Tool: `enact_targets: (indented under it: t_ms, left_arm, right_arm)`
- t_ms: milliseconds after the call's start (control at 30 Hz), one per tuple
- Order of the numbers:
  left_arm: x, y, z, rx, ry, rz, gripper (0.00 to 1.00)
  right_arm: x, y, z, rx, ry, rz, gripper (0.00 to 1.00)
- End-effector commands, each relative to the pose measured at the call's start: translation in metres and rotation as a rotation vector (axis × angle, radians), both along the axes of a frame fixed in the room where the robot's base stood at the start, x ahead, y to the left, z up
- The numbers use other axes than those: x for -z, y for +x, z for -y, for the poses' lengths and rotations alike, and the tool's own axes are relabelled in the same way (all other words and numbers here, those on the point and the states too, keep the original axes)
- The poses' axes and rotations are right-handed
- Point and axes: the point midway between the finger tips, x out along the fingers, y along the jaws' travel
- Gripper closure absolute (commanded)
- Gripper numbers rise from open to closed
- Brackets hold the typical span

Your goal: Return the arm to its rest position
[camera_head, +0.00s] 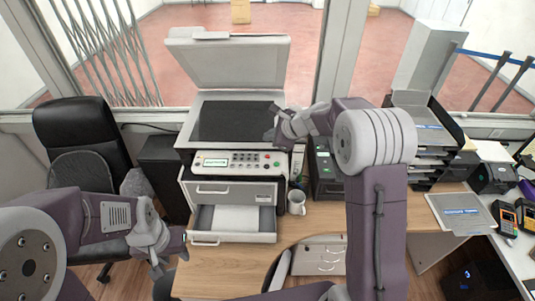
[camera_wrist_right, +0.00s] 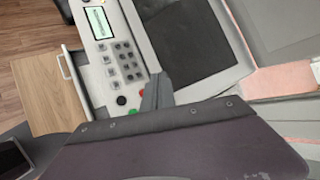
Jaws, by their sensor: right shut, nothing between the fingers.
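My right arm reaches up over the desk in the head view. Its gripper (camera_head: 271,133) is shut and empty, at the right edge of the copier (camera_head: 236,185), just above the control panel. In the right wrist view the closed dark fingers (camera_wrist_right: 157,95) show over the copier's buttons and dark glass; I cannot tell whether they touch it. The copier's lid (camera_head: 232,62) is raised and its lower drawer (camera_head: 234,236) is pulled out with white paper in it. My left gripper (camera_head: 170,255) is low at the left, near the desk's front edge, with its fingers apart and nothing between them.
A white mug (camera_head: 297,202) stands on the desk right of the open drawer. A black office chair (camera_head: 83,135) is at the left. A black tray stack (camera_head: 425,130) stands at the right. A clipboard (camera_head: 461,212) and card terminals (camera_head: 504,216) lie further right. Bare wood (camera_head: 225,268) shows in front.

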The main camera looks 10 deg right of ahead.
Motion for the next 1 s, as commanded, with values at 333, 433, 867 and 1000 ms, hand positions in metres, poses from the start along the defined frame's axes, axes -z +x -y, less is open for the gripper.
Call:
enact_targets:
  t_ms: [333, 433, 867, 1000]
  left_arm:
    - [0.0, 0.0, 0.0, 0.0, 0.0, 0.0, 0.64]
    - [0.0, 0.0, 0.0, 0.0, 0.0, 0.0, 0.64]
    - [0.089, 0.0, 0.0, 0.0, 0.0, 0.0, 0.64]
    - [0.098, 0.0, 0.0, 0.0, 0.0, 0.0, 0.64]
  right_arm:
    - [0.0, 0.0, 0.0, 0.0, 0.0, 0.0, 1.0]
    - [0.0, 0.0, 0.0, 0.0, 0.0, 0.0, 1.0]
    - [0.105, -0.158, -0.011, -0.538, -0.46, -0.036, 1.0]
    - [0.157, -0.252, 0.017, -1.028, -0.755, -0.079, 1.0]
